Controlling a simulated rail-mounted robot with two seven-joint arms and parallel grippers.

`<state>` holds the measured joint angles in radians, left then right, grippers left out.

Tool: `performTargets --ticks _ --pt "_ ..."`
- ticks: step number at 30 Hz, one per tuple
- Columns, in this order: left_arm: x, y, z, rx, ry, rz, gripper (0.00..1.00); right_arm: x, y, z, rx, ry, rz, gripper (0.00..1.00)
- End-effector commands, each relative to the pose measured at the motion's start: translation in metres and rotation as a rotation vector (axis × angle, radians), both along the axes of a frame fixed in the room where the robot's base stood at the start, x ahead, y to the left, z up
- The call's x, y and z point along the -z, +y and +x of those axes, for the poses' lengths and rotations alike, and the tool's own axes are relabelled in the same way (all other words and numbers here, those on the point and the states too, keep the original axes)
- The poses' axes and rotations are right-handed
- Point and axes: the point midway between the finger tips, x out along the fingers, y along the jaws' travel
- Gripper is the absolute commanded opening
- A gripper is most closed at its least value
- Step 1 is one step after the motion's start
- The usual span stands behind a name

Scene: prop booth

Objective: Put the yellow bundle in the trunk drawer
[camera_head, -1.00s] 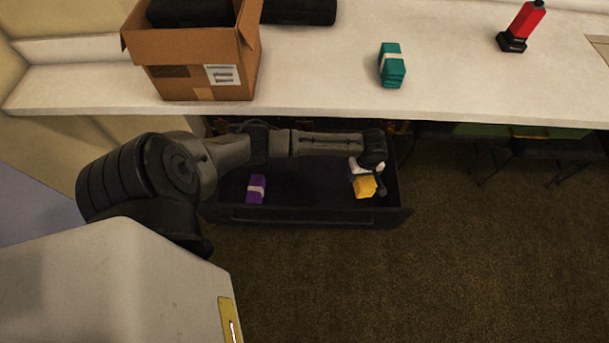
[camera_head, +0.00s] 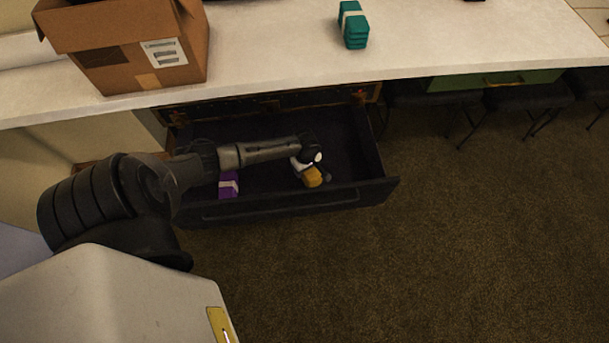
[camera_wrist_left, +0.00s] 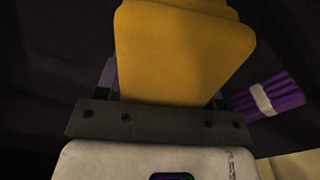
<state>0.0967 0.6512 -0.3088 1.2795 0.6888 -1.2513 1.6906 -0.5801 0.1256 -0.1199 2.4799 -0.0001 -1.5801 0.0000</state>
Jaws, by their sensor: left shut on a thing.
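The yellow bundle (camera_head: 313,177) is held by my left gripper (camera_head: 308,170), over the open trunk drawer (camera_head: 300,204). In the left wrist view the yellow bundle (camera_wrist_left: 180,55) fills the top middle, above the gripper's dark bar (camera_wrist_left: 160,122). The drawer is dark and pulled out under the white counter. The bundle appears to be within the drawer's walls, near its front wall; whether it touches the drawer floor I cannot tell. My right gripper is not in view.
A purple bundle with a pale band (camera_head: 229,184) lies in the drawer's left part; it also shows in the left wrist view (camera_wrist_left: 268,98). A cardboard box (camera_head: 135,45) and a teal bundle (camera_head: 353,25) stand on the counter (camera_head: 265,45). Stools (camera_head: 520,97) stand at the right. Carpet lies in front.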

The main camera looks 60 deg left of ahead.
Motion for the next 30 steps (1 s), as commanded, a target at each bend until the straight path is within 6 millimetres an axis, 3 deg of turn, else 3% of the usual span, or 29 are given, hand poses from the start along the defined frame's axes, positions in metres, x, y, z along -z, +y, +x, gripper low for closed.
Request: performTargets --ticks 1,3,14,22,30 --pt "0.014 0.000 0.001 -0.001 -0.002 0.000 0.32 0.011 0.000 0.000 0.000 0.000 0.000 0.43" --pt "0.022 0.000 0.001 -0.001 -0.002 0.000 0.32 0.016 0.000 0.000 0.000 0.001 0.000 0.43" --pt "0.040 0.000 0.001 0.000 -0.002 0.000 0.32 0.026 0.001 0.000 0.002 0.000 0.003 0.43" --pt "0.076 0.000 0.001 -0.001 -0.002 0.000 0.32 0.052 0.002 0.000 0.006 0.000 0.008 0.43" --pt "0.077 0.000 0.001 -0.001 -0.002 0.000 0.32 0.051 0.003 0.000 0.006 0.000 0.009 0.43"
